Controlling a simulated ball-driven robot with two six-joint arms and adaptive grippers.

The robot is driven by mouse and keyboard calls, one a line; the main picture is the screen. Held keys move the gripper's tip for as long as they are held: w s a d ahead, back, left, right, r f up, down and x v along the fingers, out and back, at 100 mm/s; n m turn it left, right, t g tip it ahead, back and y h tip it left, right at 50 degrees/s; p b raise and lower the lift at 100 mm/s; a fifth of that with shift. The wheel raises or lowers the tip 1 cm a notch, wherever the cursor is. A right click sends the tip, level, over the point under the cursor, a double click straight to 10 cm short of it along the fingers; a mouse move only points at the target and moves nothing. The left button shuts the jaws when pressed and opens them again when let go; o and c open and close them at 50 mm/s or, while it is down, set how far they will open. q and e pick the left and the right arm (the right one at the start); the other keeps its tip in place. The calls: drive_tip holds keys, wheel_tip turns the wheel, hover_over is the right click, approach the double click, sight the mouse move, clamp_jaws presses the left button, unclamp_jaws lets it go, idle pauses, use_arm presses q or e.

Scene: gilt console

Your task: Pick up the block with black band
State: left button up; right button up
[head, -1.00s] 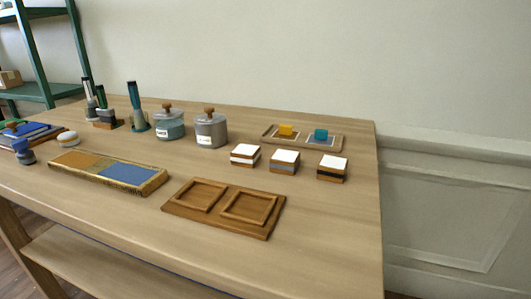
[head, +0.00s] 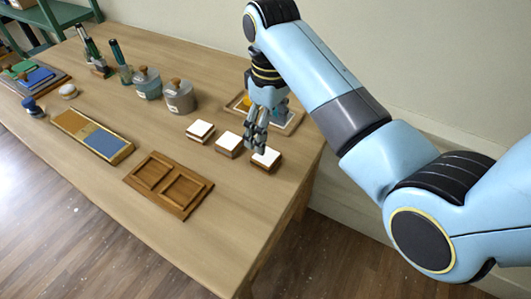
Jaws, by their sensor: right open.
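The block with the black band (head: 269,158) is the rightmost of three white-topped wooden blocks on the table in the head view; its band is hard to make out now. My right gripper (head: 256,144) points down over it, fingers apart, with nothing seen between them. The fingers overlap the far left part of the block's top in the picture; I cannot tell whether they touch it. My left gripper is out of view.
The middle block (head: 229,144) stands close to the left, with another block (head: 200,130) beyond it. A tray (head: 289,129) lies behind my right gripper. A two-recess wooden board (head: 168,184) lies at front left; two lidded jars (head: 179,98) stand behind.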

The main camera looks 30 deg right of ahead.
drive_tip(key=shift+w+a+f, duration=0.1)
drive_tip(key=shift+w+f, duration=0.15)
drive_tip(key=shift+w, duration=0.05)
hover_over(267, 156)
wheel_tip(267, 156, down, 5)
drive_tip(key=shift+s+a+r, duration=0.15)
drive_tip(key=shift+r, duration=0.05)
drive_tip(key=shift+f, duration=2.75)
drive_tip(key=c, duration=1.3)
drive_tip(key=shift+o, duration=0.2)
drive_tip(key=shift+r, duration=0.1)
